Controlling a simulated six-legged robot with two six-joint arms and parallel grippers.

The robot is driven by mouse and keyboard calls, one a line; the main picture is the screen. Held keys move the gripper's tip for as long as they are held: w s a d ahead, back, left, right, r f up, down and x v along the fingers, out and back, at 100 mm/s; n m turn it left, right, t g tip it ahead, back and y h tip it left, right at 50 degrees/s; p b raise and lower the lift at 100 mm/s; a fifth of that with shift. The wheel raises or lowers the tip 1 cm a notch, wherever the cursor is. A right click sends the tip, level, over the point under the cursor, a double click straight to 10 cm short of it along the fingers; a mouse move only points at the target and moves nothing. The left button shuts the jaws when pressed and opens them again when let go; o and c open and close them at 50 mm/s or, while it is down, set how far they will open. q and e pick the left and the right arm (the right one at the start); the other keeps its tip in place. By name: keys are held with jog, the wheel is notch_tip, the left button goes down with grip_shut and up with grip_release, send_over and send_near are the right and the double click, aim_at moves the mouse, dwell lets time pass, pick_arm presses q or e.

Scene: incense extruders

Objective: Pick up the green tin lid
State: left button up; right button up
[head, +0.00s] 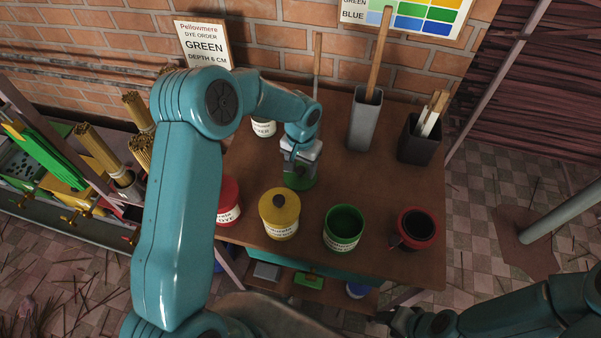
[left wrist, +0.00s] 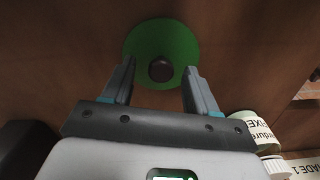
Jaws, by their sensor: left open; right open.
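The green tin lid (head: 301,183) lies flat on the brown table (head: 262,172), partly hidden under my left gripper (head: 299,168). In the left wrist view it is a green disc (left wrist: 160,38) with a dark round knob (left wrist: 160,70) in its middle. My left gripper (left wrist: 157,90) is open above it, its fingers to either side of the knob and apart from it. An open green tin (head: 342,243) stands nearer the table's front edge, to the lid's right. My right gripper (head: 392,319) is low near the bottom of the head view, away from the lid.
A yellow lidded tin (head: 279,222) and a red tin (head: 231,211) stand left of the green tin. Another red tin (head: 417,238) with a dark inside stands at right. A tall grey holder (head: 363,125) and a dark holder (head: 418,148) with sticks stand behind.

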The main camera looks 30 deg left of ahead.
pick_arm(q)
grip_shut()
jog(key=shift+r, duration=0.1)
